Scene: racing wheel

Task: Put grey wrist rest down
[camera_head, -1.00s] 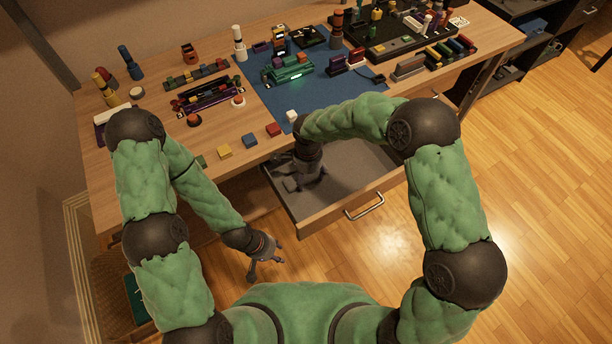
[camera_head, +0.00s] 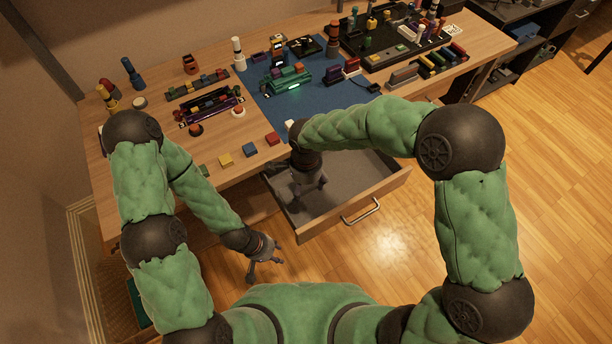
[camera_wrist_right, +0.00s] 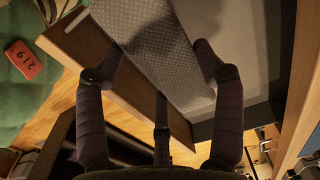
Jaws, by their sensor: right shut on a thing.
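The grey wrist rest (camera_wrist_right: 150,45) is a long textured slab in the right wrist view, between the fingers of my right gripper (camera_wrist_right: 160,65). That gripper is shut on it. In the head view my right gripper (camera_head: 310,190) points down into the open drawer (camera_head: 325,222), and the wrist rest is hard to make out there. I cannot tell whether it touches the drawer floor. My left gripper (camera_head: 265,270) is open and empty, low in front of the desk and left of the drawer.
The desk (camera_head: 235,180) stands above the drawer. Coloured blocks (camera_head: 250,149) line its front edge. A blue mat (camera_head: 300,98) carries a green device (camera_head: 287,80), and black trays and cylinders stand at the back. The drawer's right part looks clear.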

